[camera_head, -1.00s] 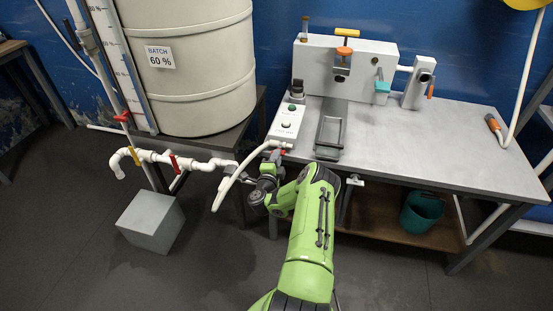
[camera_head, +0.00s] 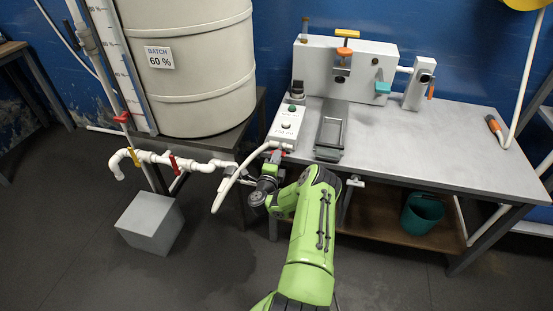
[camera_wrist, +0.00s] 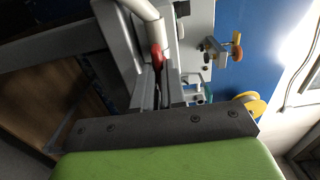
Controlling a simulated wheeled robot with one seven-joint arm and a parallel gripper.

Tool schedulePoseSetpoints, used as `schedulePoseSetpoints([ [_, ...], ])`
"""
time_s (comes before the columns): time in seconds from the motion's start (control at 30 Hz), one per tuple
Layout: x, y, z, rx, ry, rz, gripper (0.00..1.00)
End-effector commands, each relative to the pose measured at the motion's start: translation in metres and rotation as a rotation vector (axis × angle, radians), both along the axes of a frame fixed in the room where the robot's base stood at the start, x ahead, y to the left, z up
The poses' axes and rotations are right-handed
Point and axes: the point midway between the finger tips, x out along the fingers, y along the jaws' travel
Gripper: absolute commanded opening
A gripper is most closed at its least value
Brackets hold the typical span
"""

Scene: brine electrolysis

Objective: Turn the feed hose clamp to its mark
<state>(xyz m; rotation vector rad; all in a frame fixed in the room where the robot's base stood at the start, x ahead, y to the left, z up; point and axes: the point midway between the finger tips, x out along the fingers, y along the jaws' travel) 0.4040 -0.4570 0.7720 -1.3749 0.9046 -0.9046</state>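The white feed hose (camera_head: 232,183) loops from the pipework at the left up to the front edge of the bench. A small red clamp (camera_head: 279,152) sits at its bench end, mostly hidden by my wrist. In the wrist view the red clamp (camera_wrist: 157,55) lies on the white hose (camera_wrist: 143,9), right at the fingertips. My gripper (camera_wrist: 158,76) has its two fingers close together with a narrow dark gap. I cannot tell whether they press on the clamp. The clamp's mark is not readable.
A control box (camera_head: 287,126) with a green button and a grey tray (camera_head: 330,132) stand on the bench (camera_head: 430,145). The tank (camera_head: 190,75) stands at the left, with valved pipes (camera_head: 170,160) below it. A teal bucket (camera_head: 420,212) stands under the bench.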

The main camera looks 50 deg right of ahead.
Motion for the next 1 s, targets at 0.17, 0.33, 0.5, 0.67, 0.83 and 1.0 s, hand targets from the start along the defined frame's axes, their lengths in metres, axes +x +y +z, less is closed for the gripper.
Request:
schedulePoseSetpoints([
  [0.17, -0.001, 0.0, -0.001, 0.001, 0.003, -0.001, 0.36],
  [0.33, 0.0, 0.0, -0.001, 0.0, 0.002, 0.0, 0.36],
  [0.5, -0.001, 0.006, 0.0, -0.001, 0.003, 0.003, 0.36],
  [0.67, -0.012, 0.037, 0.001, 0.001, 0.009, 0.011, 0.36],
  [0.83, -0.033, 0.082, 0.002, 0.002, 0.008, 0.008, 0.36],
  [1.0, -0.045, 0.102, 0.006, 0.0, 0.002, -0.001, 0.36],
])
